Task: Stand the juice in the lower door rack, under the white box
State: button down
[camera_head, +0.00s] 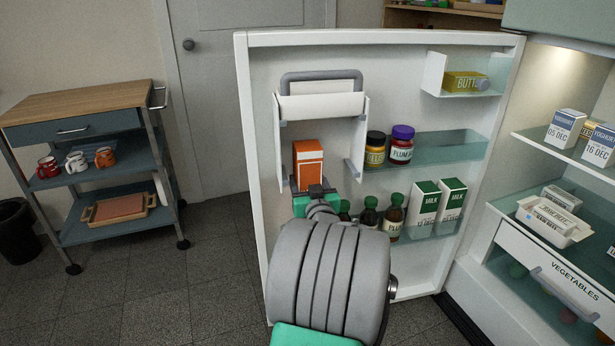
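The juice, an orange and white carton (309,172), is upright at the end of my arm. It shows in front of the open door, at the lower part of the white box (322,106). My gripper (317,190) is at the carton's lower end and appears shut on it; the fingertips are mostly hidden. The white box has a grey handle on top and side walls reaching down. The lower door rack (437,233) lies below, holding dark green-capped bottles (394,214) and two milk cartons (424,203). My arm hides the rack's left part, under the white box.
The middle door rack (450,147) holds a yellow-labelled jar (375,149) and a purple-lidded jar (401,145). Butter (465,82) sits in the top compartment. Fridge shelves stand at right, a wooden-topped cart (85,103) at left. The floor between cart and door is clear.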

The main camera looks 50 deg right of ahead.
notch_tip(320, 180, down, 5)
jog(key=shift+w+d+f+b, duration=0.15)
jog(key=shift+f+b, duration=0.05)
jog(key=shift+b, duration=0.9)
jog(key=shift+f, duration=0.15)
jog(key=shift+c, duration=1.8)
grip_release()
jog(key=shift+f, duration=0.25)
